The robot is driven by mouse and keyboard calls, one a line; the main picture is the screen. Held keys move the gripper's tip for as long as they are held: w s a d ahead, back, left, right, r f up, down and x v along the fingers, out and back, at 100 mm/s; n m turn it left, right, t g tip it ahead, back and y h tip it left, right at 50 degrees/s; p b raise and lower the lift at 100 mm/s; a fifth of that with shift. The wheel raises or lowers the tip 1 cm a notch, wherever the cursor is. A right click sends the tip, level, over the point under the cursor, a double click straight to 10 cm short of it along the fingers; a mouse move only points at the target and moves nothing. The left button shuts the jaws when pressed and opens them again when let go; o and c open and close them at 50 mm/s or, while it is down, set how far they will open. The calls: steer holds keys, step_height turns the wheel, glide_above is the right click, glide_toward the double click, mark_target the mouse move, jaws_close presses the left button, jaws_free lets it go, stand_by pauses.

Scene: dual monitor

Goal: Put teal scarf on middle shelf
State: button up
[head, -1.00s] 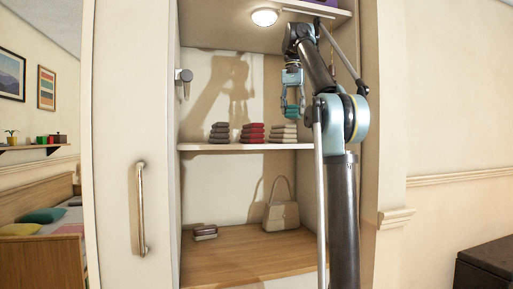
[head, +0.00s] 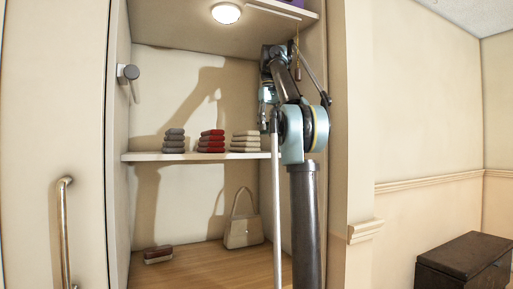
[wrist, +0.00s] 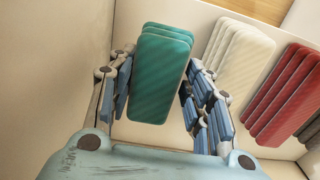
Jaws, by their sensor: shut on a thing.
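The teal scarf (wrist: 160,75) is a folded stack held between the two fingers of my gripper (wrist: 161,68) in the wrist view. In the head view my gripper (head: 265,118) is inside the wardrobe, just above the right end of the middle shelf (head: 190,156), right of the cream stack. The scarf is mostly hidden by my arm there. The wrist view shows the pale shelf surface under the scarf; I cannot tell whether they touch.
A cream stack (head: 246,141), a red stack (head: 211,141) and a grey stack (head: 174,141) stand along the middle shelf. The cream stack (wrist: 240,55) is close beside my right finger. Below are a beige handbag (head: 243,232) and a small brown item (head: 158,254). The wardrobe side wall is close.

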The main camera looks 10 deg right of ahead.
steer(key=shift+d+f, duration=0.15)
steer(key=shift+f, duration=3.5)
steer(key=shift+f, duration=0.1)
steer(key=o, duration=1.1)
steer(key=shift+c, duration=0.2)
step_height(320, 180, up, 11)
steer(key=shift+r, duration=0.6)
steer(key=shift+s, duration=0.1)
